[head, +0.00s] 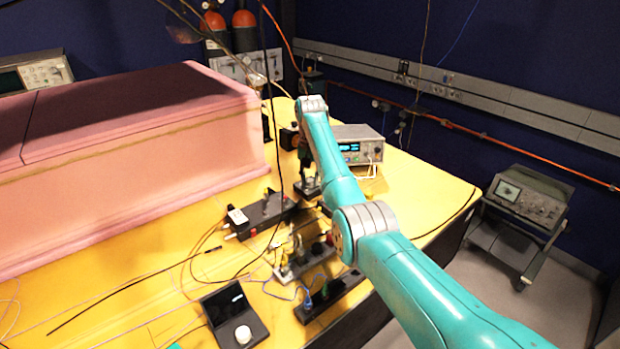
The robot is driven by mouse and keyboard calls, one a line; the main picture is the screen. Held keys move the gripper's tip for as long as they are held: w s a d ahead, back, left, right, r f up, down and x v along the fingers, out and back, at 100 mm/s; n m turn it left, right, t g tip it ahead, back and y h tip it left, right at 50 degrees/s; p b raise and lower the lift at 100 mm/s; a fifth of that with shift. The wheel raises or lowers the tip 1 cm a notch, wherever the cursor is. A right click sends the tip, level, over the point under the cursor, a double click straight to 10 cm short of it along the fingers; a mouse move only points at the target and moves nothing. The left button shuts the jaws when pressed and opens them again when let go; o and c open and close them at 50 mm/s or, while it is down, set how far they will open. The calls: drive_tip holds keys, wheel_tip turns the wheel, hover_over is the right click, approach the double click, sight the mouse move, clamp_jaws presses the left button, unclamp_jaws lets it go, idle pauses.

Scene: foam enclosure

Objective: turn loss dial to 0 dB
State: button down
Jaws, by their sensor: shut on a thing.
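My teal arm reaches across the yellow table from the lower right. My dark gripper (305,158) points down at its far end, over a small dark unit (308,189). The gripper is shut on what appears to be the loss dial of this unit. The dial is hidden at the fingertips, and its marking cannot be read.
A large pink foam enclosure (130,180) fills the left. A grey instrument with a lit display (358,146) stands just right of the gripper. A black box (262,216), connector blocks with cables (305,262) and a black device with a white knob (236,312) lie nearer.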

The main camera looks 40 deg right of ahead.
sight(310, 180)
drive_tip(key=shift+n, duration=2)
drive_tip(key=c, duration=0.9)
unclamp_jaws()
drive_tip(key=shift+r, duration=0.1)
wheel_tip(310, 180, up, 7)
drive_tip(key=shift+r, duration=0.15)
